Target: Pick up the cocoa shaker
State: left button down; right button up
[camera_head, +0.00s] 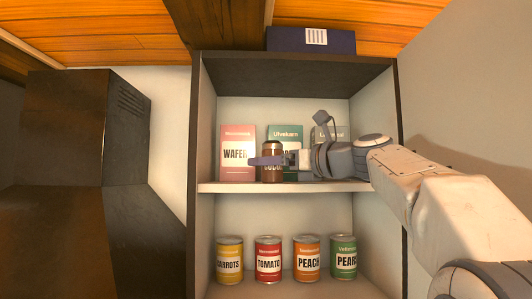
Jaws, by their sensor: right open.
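The cocoa shaker (273,147) is a small brown container with a dark lid. It stands upright on the upper shelf, in front of the boxes. My right gripper (270,161) reaches in from the right and is open at the shaker. One finger passes in front of the shaker's lower half and hides part of its label. The other finger is hidden, so I cannot tell whether it touches the shaker. My left gripper is not in view.
Cans, including a tomato can (268,258), line the lower shelf. Dark cabinet sides (194,150) bound the shelves.

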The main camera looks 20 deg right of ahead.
jog(key=shift+w+a, duration=0.15)
jog(key=shift+w, duration=0.05)
jog(key=c, duration=1.4)
grip_shut()
jog(key=shift+s+r, duration=0.1)
